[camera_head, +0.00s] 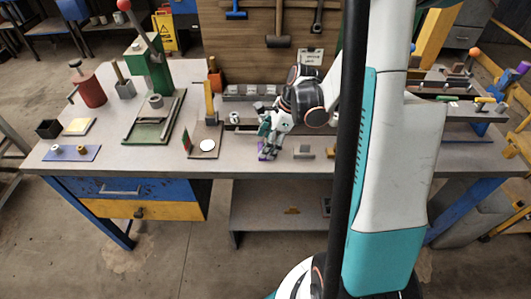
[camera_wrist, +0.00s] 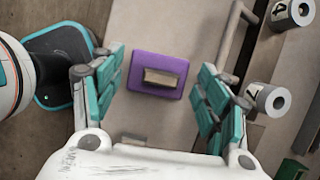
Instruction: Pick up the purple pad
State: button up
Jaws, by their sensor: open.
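The purple pad (camera_wrist: 142,66) lies flat below my gripper in the wrist view. A small grey-brown block (camera_wrist: 160,78) sits on the pad's middle; I cannot tell whether it is part of the pad. My gripper (camera_wrist: 162,80) is open, with one teal-padded finger on each side of the pad and a gap to both edges. In the head view my gripper (camera_head: 268,142) is low over the front middle of the workbench, and only slivers of purple show around its fingers.
The workbench (camera_head: 228,168) front edge is close to my gripper. A board with a white disc (camera_head: 207,145) stands to the left and small metal blocks (camera_head: 303,151) to the right. In the wrist view, metal cylinders (camera_wrist: 272,100) and a rod lie beyond the right finger.

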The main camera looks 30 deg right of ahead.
jog(key=shift+w+a+f, duration=0.15)
jog(key=shift+a+f, duration=0.05)
jog(key=shift+f, duration=0.45)
jog(key=shift+c, duration=0.3)
jog(key=c, duration=0.8)
jog(key=shift+o, duration=0.2)
jog(key=shift+r, duration=0.15)
notch_tip(320, 180, up, 20)
jog(key=p, duration=0.6)
jog(key=shift+p, duration=0.35)
